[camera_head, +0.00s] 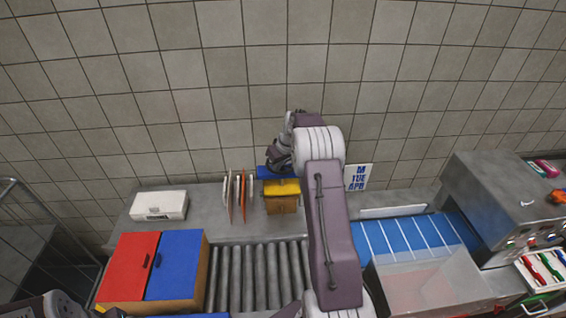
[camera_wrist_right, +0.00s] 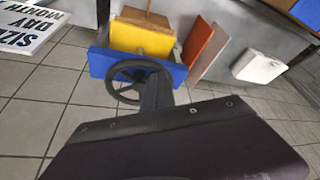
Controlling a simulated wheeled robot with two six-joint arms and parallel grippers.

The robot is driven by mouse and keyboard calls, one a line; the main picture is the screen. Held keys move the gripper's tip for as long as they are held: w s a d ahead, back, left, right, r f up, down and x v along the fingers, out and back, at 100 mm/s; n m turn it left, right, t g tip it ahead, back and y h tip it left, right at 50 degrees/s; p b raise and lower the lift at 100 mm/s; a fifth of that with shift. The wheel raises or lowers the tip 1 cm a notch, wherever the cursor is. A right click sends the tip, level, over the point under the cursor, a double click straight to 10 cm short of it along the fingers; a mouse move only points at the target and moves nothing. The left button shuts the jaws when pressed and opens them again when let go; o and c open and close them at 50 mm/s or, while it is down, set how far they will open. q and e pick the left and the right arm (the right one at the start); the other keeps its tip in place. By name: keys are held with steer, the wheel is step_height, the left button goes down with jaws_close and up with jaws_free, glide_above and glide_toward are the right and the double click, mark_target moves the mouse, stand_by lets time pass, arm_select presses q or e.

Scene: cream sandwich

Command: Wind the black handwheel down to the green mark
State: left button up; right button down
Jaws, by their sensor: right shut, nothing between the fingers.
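The black handwheel (camera_wrist_right: 117,86) shows in the right wrist view, standing in front of a blue plate (camera_wrist_right: 101,63) with a yellow block (camera_wrist_right: 140,40) behind it. In the head view the blue plate (camera_head: 264,172) and yellow block (camera_head: 283,188) sit at the back of the counter; the wheel is hidden there by my right arm. My right gripper (camera_head: 278,160) is shut and empty. Its fingers (camera_wrist_right: 156,94) overlap the wheel's right side in the wrist view; I cannot tell whether they touch it. I see no green mark on the device. My left gripper is out of view.
Orange and white boards (camera_head: 240,195) stand left of the device, and a white box (camera_head: 159,205) lies further left. A red-and-blue-lidded cabinet (camera_head: 192,262), rollers (camera_head: 255,275), a blue belt (camera_head: 415,236) and a grey machine (camera_head: 485,195) crowd the front and right. A tiled wall rises behind.

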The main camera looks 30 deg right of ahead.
steer(key=shift+w, duration=0.1)
steer(key=shift+w+a+r+p, duration=0.1)
steer(key=shift+w+a+p, duration=0.2)
steer(key=shift+w+p, duration=0.25)
steer(key=shift+w+a, duration=0.1)
steer(key=shift+w, duration=0.25)
steer(key=shift+r+p, duration=1.15)
